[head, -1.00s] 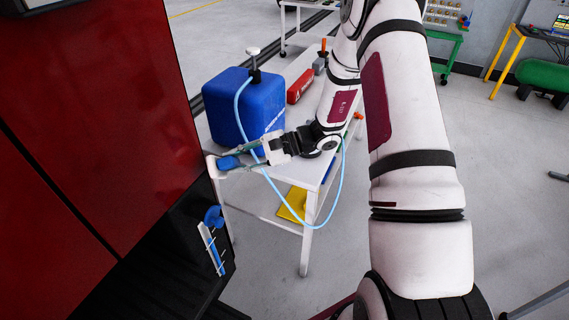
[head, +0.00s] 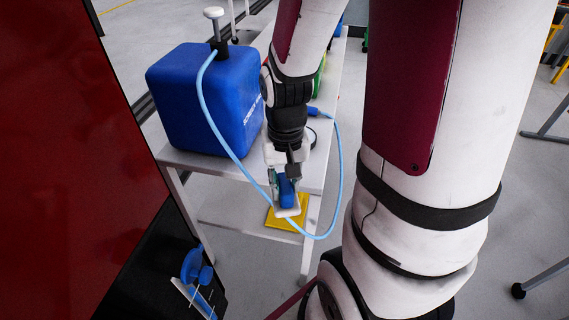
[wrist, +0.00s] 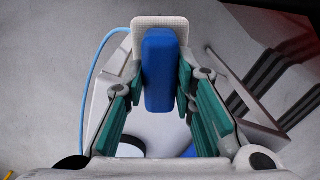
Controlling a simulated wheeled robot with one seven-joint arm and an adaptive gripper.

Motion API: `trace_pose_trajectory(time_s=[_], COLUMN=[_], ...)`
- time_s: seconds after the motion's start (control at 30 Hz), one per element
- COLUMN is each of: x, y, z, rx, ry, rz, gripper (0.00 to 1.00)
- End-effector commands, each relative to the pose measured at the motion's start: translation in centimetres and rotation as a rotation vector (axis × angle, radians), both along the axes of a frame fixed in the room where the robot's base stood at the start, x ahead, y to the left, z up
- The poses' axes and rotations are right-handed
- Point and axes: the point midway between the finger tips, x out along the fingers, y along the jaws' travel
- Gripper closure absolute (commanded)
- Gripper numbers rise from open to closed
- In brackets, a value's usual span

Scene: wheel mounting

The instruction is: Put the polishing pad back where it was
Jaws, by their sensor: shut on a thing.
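The polishing pad has a blue handle and a white face. My gripper (head: 284,176) is shut on its blue handle (wrist: 158,72). The white pad part (wrist: 146,22) sticks out beyond the fingertips in the wrist view. In the head view the polishing pad (head: 287,194) hangs in the air at the front end of the white table (head: 205,167), tilted, with its white part lowest. The green-lined fingers (wrist: 204,105) flank the handle. Part of the pad is hidden behind the fingers.
A blue canister (head: 205,100) with a pump and light blue hose (head: 340,185) stands on the table; the hose loops past my gripper. A blue-handled tool (head: 197,270) sits by the dark ledge below the red panel (head: 60,130).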

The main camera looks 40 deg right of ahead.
Motion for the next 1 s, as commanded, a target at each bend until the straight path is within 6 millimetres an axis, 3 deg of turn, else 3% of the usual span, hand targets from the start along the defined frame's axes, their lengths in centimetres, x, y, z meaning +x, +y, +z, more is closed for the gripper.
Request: trace_pose_trajectory(time_s=[0.6, 0.93, 1.0], x=[9.3, 11.1, 11.0], y=[-9.5, -11.3, -11.2], z=[-1.3, -1.5, -2.5], rx=[-0.003, -0.003, -0.001], ry=[0.001, 0.001, 0.003], rz=[0.003, 0.004, 0.004], gripper=[0.98, 0.98, 0.98])
